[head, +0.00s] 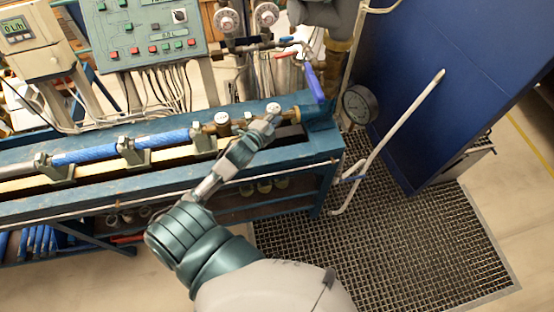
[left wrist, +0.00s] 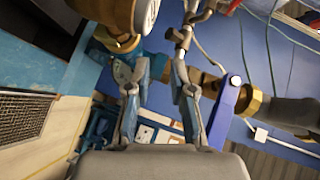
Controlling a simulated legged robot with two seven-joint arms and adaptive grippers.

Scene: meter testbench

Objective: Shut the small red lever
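The small red lever (head: 286,54) sits on the thin pipework behind the bench, just above and left of a larger blue lever (head: 315,84). My left gripper (head: 268,122) is over the right end of the bench, below the red lever in the picture and apart from it. In the left wrist view its two fingers (left wrist: 160,85) stand apart with nothing held between them. The blue lever (left wrist: 227,100) shows there right of the fingers. I cannot make out the red lever for certain in that view. My right gripper is not in view.
A blue bench (head: 90,188) carries a pipe with blue sections. A control panel (head: 150,30) and two round meters (head: 228,20) stand behind. A pressure gauge (head: 359,104), a white pipe (head: 400,125) and a large blue cabinet (head: 440,70) are at right. Floor grating (head: 420,240) lies clear.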

